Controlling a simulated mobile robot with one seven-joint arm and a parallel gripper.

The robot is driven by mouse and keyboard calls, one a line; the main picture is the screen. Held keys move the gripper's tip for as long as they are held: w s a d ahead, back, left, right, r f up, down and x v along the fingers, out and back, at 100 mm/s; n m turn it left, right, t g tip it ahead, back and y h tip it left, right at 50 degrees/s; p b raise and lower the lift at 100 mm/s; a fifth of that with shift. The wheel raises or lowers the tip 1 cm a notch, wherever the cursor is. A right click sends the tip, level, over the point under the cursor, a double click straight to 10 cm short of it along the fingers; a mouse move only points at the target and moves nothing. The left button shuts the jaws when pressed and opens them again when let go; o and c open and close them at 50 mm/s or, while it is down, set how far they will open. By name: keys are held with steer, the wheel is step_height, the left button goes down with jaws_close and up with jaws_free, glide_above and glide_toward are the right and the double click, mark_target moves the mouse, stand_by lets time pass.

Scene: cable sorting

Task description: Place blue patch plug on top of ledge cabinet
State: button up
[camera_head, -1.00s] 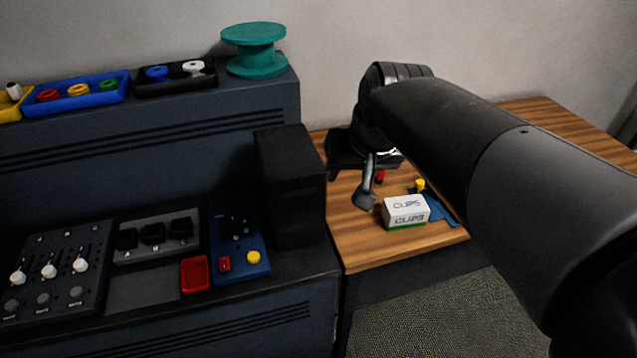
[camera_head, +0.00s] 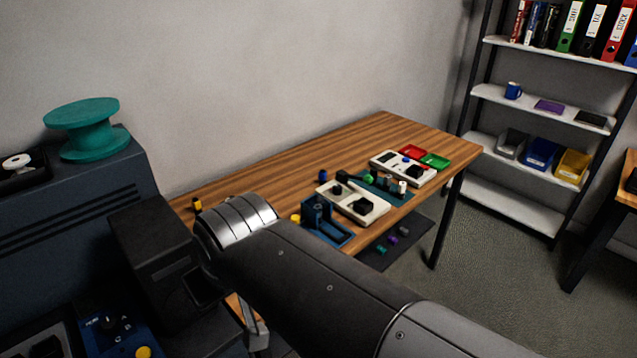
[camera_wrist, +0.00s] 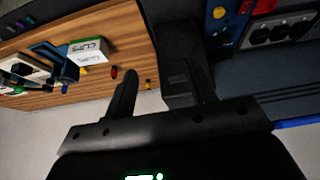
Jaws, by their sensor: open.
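A small blue piece (camera_head: 323,175), perhaps the blue patch plug, stands on the wooden table (camera_head: 300,160) behind a white panel; it is too small to be sure. The ledge cabinet (camera_head: 95,205) is dark blue-grey and stands at the left in the head view, its raised top carrying a teal spool (camera_head: 82,130). My gripper shows in the wrist view (camera_wrist: 163,75), open, with nothing seen between its fingers. It is near the black box (camera_wrist: 180,80) on the cabinet's lower level. In the head view my arm mostly hides it.
White panels (camera_head: 353,203) (camera_head: 403,167), a blue holder (camera_head: 325,222) and red and green trays (camera_head: 425,156) are on the table. The wrist view shows a CLIPS box (camera_wrist: 88,50). A shelf rack (camera_head: 545,95) stands at the right. The table's back left is mostly clear.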

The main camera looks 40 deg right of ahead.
steer(key=w+d+r+n+h, duration=0.1)
steer(key=w+d+n, duration=0.2)
steer(key=w+d, duration=0.85)
steer(key=n+t+h, duration=0.2)
steer(key=n+h, duration=0.8)
steer(key=n, duration=1.2)
glide_above(322, 172)
steer(key=s+a, duration=0.2)
step_height(322, 172, down, 14)
step_height(322, 172, down, 7)
steer(key=shift+w, duration=0.15)
steer(key=shift+x, duration=0.95)
steer(key=shift+w+d+f, duration=0.35)
steer(key=shift+w+f, duration=0.05)
